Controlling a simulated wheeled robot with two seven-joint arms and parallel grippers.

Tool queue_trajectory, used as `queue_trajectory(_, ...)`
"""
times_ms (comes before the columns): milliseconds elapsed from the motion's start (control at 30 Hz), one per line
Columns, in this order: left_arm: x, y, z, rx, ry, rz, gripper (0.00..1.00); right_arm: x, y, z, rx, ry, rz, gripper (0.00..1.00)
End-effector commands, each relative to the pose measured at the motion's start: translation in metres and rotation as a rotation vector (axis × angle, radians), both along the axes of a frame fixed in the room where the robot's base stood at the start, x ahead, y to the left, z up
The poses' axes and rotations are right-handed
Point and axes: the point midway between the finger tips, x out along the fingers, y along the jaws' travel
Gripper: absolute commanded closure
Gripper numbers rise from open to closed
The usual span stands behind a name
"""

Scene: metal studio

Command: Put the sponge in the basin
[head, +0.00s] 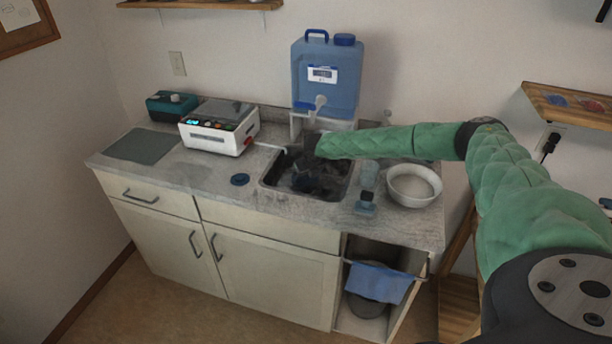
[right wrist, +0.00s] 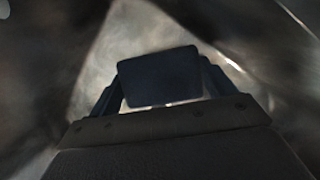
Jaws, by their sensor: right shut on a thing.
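The basin (head: 268,190) is a dark sink set into the grey counter. My right arm reaches in from the right, and its dark gripper (head: 308,172) points down into the basin. In the right wrist view, the right gripper's fingers (right wrist: 160,88) close on a dark, flat-faced block (right wrist: 160,75), which appears to be the sponge. Shiny grey basin walls blur around it. In the head view the held block is hard to separate from the dark gripper and basin. Whether it touches the basin floor cannot be told. My left gripper is not in view.
A blue water container (head: 335,85) with a tap stands behind the basin. A white bowl (head: 412,199), a clear cup (head: 369,175) and a small blue-topped bottle (head: 365,205) stand to its right. A white device (head: 215,135) and a dark blue disc (head: 240,180) are left.

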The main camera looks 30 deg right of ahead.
Motion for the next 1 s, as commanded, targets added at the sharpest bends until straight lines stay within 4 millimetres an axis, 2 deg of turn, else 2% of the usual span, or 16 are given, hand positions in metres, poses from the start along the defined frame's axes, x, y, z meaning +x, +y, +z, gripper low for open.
queue_trajectory(33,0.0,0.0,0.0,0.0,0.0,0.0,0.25,0.0,0.0,-0.002,0.0,0.0,0.0,0.38)
queue_trajectory(67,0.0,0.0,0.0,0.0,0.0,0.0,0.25,0.0,0.0,-0.002,0.0,0.0,0.0,0.15)
queue_trajectory(100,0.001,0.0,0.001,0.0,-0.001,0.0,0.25,0.0,0.0,-0.001,0.0,0.0,0.0,0.07)
queue_trajectory(133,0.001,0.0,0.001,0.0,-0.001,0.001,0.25,0.0,0.0,-0.001,0.0,0.0,0.0,0.02)
queue_trajectory(167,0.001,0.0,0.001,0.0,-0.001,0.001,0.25,0.0,0.0,-0.001,0.0,0.0,0.0,0.0)
queue_trajectory(533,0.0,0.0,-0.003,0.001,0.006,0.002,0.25,-0.003,0.0,0.006,0.001,0.0,0.0,0.0)
queue_trajectory(700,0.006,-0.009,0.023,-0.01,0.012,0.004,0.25,-0.012,0.001,0.029,0.0,-0.002,0.001,0.0)
queue_trajectory(1000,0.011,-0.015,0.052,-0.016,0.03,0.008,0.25,-0.026,0.002,0.064,0.0,0.0,0.001,0.0)
